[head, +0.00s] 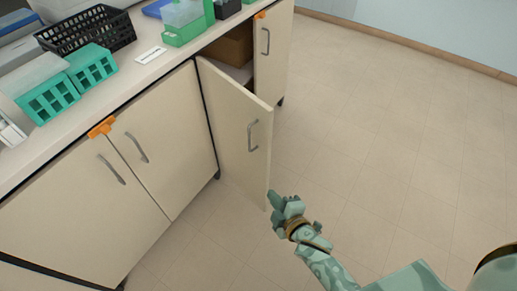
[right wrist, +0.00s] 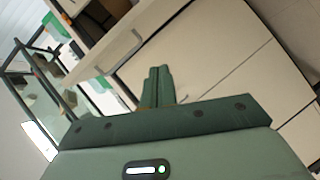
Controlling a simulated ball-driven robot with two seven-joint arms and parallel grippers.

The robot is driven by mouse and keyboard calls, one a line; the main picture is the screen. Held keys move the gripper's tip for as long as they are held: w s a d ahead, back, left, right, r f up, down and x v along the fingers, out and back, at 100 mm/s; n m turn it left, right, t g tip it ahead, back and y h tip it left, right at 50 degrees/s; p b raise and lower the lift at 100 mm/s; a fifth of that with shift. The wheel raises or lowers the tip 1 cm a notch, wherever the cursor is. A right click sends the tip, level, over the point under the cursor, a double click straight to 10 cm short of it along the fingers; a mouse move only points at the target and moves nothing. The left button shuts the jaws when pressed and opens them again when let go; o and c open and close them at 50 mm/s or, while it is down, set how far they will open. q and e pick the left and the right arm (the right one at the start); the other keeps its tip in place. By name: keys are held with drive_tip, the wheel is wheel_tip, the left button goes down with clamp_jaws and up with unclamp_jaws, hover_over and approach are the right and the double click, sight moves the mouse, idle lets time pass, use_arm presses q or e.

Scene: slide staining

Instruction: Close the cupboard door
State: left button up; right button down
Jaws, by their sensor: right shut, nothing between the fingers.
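The cupboard door (head: 232,125) is pale, with a grey bar handle (head: 252,135). It stands ajar, hinged at its left, with its free edge swung out over the floor. The opening (head: 232,62) shows behind its top edge. My right gripper (head: 276,198) is shut and empty, close to the lower end of the door's free edge in the head view. I cannot tell whether it touches. Its closed fingers (right wrist: 157,85) also show in the right wrist view, in front of pale cupboard panels. My left gripper is not in view.
The other doors, at the left (head: 75,210) and far right (head: 272,50), are shut, with orange clips (head: 102,127) at their tops. The counter (head: 125,85) holds a black basket (head: 88,30) and green racks (head: 48,98). The tiled floor (head: 390,130) at the right is clear.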

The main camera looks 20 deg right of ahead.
sight(263, 139)
drive_tip(key=w+r+n+t+b, duration=0.2)
drive_tip(key=w+r+n+t, duration=0.1)
drive_tip(key=w+r+n, duration=0.3)
use_arm(q)
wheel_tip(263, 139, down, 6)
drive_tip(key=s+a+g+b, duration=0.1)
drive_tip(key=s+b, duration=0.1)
drive_tip(key=b, duration=0.1)
use_arm(e)
drive_tip(key=shift+m+y, duration=0.4)
drive_tip(key=shift+m, duration=0.1)
drive_tip(key=shift+w+d+r, duration=0.3)
drive_tip(key=shift+w+d, duration=0.05)
drive_tip(key=shift+w, duration=1.3)
drive_tip(key=shift+w+d+r, duration=0.35)
drive_tip(key=shift+w, duration=1.25)
drive_tip(key=shift+w+d+r, duration=0.3)
drive_tip(key=shift+w+d, duration=0.05)
drive_tip(key=shift+w, duration=1.3)
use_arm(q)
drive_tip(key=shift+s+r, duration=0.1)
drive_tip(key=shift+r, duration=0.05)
